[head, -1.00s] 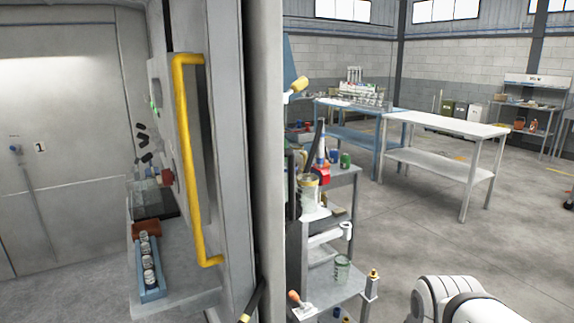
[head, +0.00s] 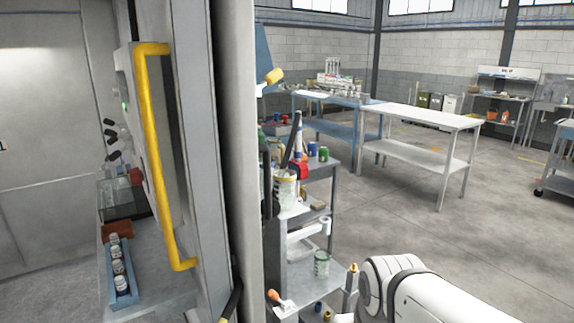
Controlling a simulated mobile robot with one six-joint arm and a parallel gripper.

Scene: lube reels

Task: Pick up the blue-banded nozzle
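I cannot make out a blue-banded nozzle in the head view. Part of my white arm (head: 420,292) shows at the bottom, right of the middle. My gripper is outside the picture. A grey shelf cart (head: 312,285) stands just left of my arm.
A large grey cabinet or door edge with a yellow handle (head: 147,150) fills the left. A blue tray (head: 124,278) of small jars lies beyond it. A white-topped table (head: 425,116) and a blue bench (head: 335,130) stand farther back.

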